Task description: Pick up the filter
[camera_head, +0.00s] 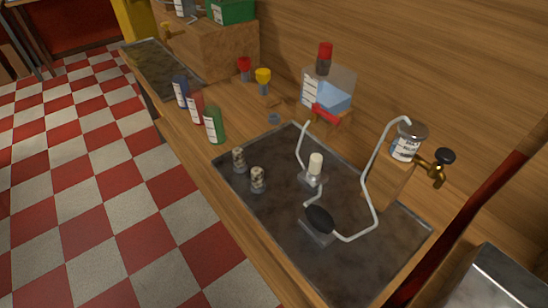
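No object in view is clearly marked as the filter, and I cannot tell which one it is. Two small speckled cylinders stand upright on the dark stone slab: one farther back (238,160) and one nearer (257,180). A small fitting with a white cylindrical top (315,164) stands near the middle of the slab, beside a bent pale tube. A dark oval piece (319,219) sits on a grey block at the foot of a larger bent tube (370,190). My gripper is not in view.
The dark slab (360,270) is set in a wooden counter. A clear blue-liquid container (335,97), a labelled jar (407,142) and a brass tap (438,170) stand behind. Checkered floor lies left.

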